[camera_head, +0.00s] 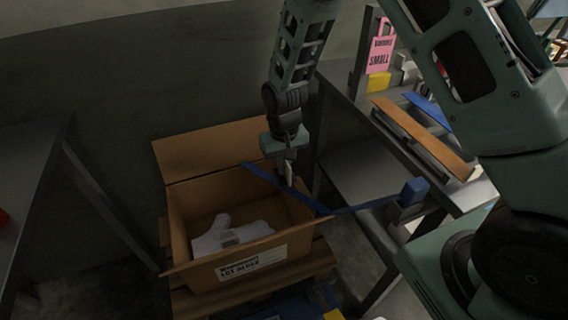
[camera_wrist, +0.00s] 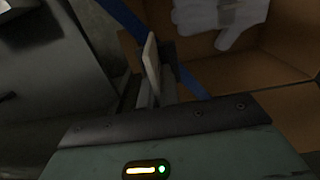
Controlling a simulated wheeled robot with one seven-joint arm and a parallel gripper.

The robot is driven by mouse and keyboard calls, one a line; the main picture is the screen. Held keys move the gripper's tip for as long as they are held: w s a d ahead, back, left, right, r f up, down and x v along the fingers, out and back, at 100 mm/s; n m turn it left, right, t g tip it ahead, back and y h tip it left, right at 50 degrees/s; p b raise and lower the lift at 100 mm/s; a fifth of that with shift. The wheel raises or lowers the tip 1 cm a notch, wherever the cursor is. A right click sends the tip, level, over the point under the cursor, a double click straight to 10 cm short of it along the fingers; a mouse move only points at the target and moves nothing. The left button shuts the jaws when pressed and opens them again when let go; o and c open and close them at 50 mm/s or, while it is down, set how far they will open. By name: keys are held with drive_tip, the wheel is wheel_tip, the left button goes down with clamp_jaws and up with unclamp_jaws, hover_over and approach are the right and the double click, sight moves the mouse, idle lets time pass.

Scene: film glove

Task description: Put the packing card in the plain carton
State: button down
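My gripper (camera_head: 288,176) points down over the right side of an open brown cardboard carton (camera_head: 180,232), which seems to be the plain one. The gripper is shut on a thin pale card, seen nearly edge-on in the wrist view (camera_wrist: 152,66); in the head view only a small pale sliver (camera_head: 290,171) of it shows. The carton has its back flap raised and a white printed label on its front. A white glove (camera_head: 232,233) with a grey patch lies inside; it also shows in the wrist view (camera_wrist: 222,18).
A blue bar (camera_head: 350,209) runs along the carton's right side and out to a blue block (camera_head: 413,190). The carton stands on a wooden pallet (camera_head: 284,287). A grey bench (camera_head: 362,168) stands right, another table (camera_head: 40,170) left. Something blue (camera_head: 272,311) shows at the bottom edge.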

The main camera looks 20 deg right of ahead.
wheel_tip(320, 180, down, 15)
drive_tip(key=b, duration=0.9)
drive_tip(key=c, duration=1.6)
unclamp_jaws()
drive_tip(key=shift+o, duration=0.2)
idle(0.7)
drive_tip(key=shift+r, duration=0.15)
wheel_tip(320, 180, up, 17)
drive_tip(key=shift+r+p, duration=0.15)
drive_tip(key=shift+p, duration=0.65)
